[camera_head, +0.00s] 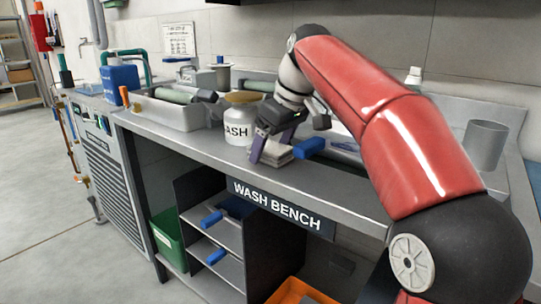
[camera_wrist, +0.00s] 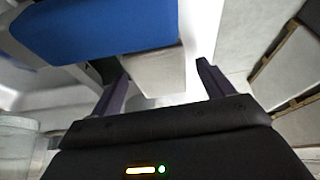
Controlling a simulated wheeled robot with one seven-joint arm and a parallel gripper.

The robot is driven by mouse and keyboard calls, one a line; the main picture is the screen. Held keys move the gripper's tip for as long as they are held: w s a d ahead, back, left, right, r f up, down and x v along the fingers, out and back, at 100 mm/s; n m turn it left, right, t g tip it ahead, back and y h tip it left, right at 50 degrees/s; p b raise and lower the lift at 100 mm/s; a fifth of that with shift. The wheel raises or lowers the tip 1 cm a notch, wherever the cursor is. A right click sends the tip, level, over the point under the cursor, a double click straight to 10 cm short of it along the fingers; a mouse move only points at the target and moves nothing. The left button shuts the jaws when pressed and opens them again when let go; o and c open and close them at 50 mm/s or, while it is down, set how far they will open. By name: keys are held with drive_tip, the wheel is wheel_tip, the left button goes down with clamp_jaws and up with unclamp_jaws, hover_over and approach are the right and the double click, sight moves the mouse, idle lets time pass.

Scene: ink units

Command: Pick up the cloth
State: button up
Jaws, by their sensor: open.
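A small pale folded piece, which looks like the cloth (camera_head: 277,155), lies on the wash bench near its front edge. My gripper (camera_head: 272,143) is over it, pointing down, with its dark purple fingers apart. In the wrist view, a pale beige block-like shape, probably the same cloth (camera_wrist: 155,78), shows between the two fingertips (camera_wrist: 158,72). The fingers are not closed on it. I cannot tell whether they touch it. Part of the cloth is hidden by the gripper.
A white jar labelled WASH (camera_head: 238,136) stands just left of my gripper. A blue object (camera_head: 310,147) lies close on the right and fills the upper left of the wrist view (camera_wrist: 90,30). A grey tray (camera_head: 170,112) and a metal cup (camera_head: 484,146) stand on the bench (camera_head: 345,187).

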sight(273, 147)
drive_tip(key=shift+c, duration=0.3)
drive_tip(key=c, duration=1)
drive_tip(key=shift+r, duration=0.1)
wheel_tip(273, 147, up, 10)
drive_tip(key=p, duration=0.4)
drive_tip(key=shift+p, duration=0.3)
